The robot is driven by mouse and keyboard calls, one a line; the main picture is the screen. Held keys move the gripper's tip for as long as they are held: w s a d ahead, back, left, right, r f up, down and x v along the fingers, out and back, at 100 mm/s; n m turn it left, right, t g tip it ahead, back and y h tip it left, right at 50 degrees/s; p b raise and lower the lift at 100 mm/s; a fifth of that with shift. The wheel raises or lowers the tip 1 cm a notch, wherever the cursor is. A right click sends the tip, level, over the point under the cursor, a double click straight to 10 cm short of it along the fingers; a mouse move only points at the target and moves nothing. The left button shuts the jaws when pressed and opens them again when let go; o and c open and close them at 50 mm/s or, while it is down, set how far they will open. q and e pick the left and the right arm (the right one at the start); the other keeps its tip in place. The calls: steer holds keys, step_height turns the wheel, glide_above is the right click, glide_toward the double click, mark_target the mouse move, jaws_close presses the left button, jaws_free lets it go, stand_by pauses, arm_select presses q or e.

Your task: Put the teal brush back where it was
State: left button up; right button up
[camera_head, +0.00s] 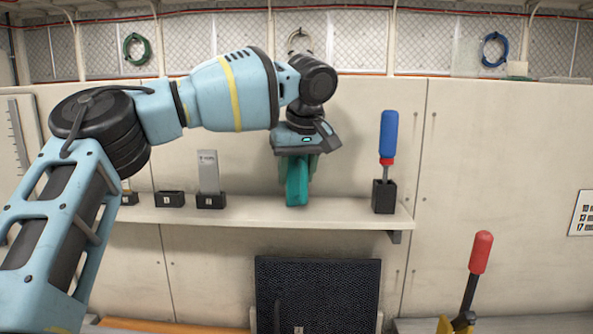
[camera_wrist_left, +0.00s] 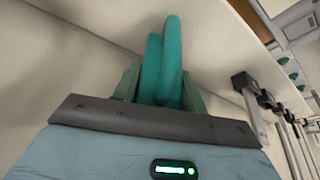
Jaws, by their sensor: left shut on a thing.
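The teal brush (camera_head: 297,183) hangs below my left gripper (camera_head: 297,158), which is shut on it. In the left wrist view the brush (camera_wrist_left: 165,65) stands between the fingers of the gripper (camera_wrist_left: 158,85). The brush's lower end is over or at the pale shelf (camera_head: 270,215); I cannot tell whether it touches. A black holder (camera_head: 170,199) with a white label stands on the shelf to the left, with nothing seen in it. The brush's upper part is hidden by the gripper. My right gripper is not in view.
A labelled black holder (camera_head: 210,201) carries a grey flat piece (camera_head: 208,170). Another black holder (camera_head: 384,198) at the shelf's right carries a blue-and-red-handled tool (camera_head: 388,135). A further small holder (camera_head: 130,198) is partly behind my arm. The shelf is clear between the brush and the right holder.

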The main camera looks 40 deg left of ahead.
mark_target(294, 167)
arm_select(q)
steer(key=o, duration=0.9)
steer(key=shift+f, duration=0.1)
steer(key=shift+d+r, duration=0.1)
steer(key=shift+r, duration=0.15)
steer(key=v, duration=0.3)
steer(key=s+b+v, duration=0.1)
steer(key=v, duration=0.1)
steer(key=shift+s+r, duration=0.1)
steer(key=shift+r, duration=0.2)
steer(key=shift+v, duration=0.75)
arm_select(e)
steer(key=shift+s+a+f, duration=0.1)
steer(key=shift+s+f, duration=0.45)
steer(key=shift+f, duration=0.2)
arm_select(q)
steer(key=shift+f, duration=0.1)
